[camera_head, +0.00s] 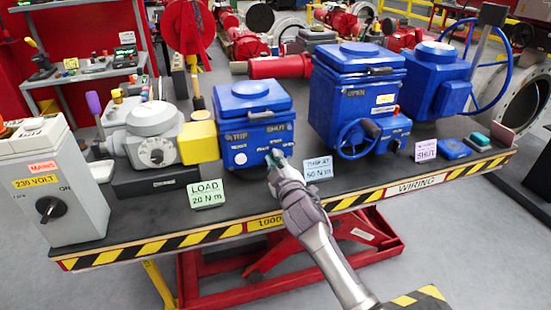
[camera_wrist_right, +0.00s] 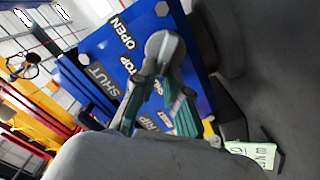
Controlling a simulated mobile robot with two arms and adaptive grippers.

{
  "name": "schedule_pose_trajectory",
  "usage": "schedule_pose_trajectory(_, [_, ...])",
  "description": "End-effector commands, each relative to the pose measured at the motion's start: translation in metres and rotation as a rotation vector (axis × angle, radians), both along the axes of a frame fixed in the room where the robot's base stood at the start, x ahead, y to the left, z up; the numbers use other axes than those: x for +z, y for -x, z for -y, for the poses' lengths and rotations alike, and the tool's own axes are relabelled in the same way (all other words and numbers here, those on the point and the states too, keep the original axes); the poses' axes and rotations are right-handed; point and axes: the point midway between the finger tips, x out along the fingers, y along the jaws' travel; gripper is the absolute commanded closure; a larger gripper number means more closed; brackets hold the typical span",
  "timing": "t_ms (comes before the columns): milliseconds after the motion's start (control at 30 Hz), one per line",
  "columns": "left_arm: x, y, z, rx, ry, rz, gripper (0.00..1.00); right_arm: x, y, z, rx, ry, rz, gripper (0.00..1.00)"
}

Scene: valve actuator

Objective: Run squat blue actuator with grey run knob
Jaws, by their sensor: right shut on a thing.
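The squat blue actuator (camera_head: 243,105) stands mid-left on the bench in the head view, with white lettering such as TRIP and SHUT on its front. Its blue front panel (camera_wrist_right: 105,28) fills the middle of the right wrist view, with OPEN, SHUT and other labels. My right gripper (camera_head: 275,161) is at the lower right of this front. In the right wrist view its teal-edged fingers (camera_wrist_right: 160,88) are closed around the grey run knob (camera_wrist_right: 165,48). In the head view the gripper covers the knob. My left gripper is not in view.
A grey switch box (camera_head: 60,190) and a grey actuator (camera_head: 152,138) stand to the left. A larger blue actuator with a handwheel (camera_head: 358,138) stands right. A LOAD card (camera_head: 207,194) and another card (camera_head: 318,168) flank my right arm at the bench's front.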

Motion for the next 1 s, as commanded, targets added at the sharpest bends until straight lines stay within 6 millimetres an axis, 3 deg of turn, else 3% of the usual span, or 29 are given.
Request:
schedule_pose_trajectory(467, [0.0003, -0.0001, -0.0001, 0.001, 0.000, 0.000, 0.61, -0.0019, 0.0002, -0.0002, 0.000, 0.018, 0.003, 1.00])
schedule_pose_trajectory(500, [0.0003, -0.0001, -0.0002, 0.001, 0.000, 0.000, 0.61, -0.0020, 0.0002, -0.0002, 0.000, 0.018, 0.003, 0.83])
schedule_pose_trajectory(633, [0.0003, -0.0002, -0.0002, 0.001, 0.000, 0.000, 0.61, -0.0016, 0.0002, -0.0002, 0.000, 0.017, 0.003, 0.62])
schedule_pose_trajectory(1000, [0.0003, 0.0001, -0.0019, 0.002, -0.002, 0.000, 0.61, -0.0012, 0.0035, 0.0013, -0.001, 0.015, 0.004, 0.61])
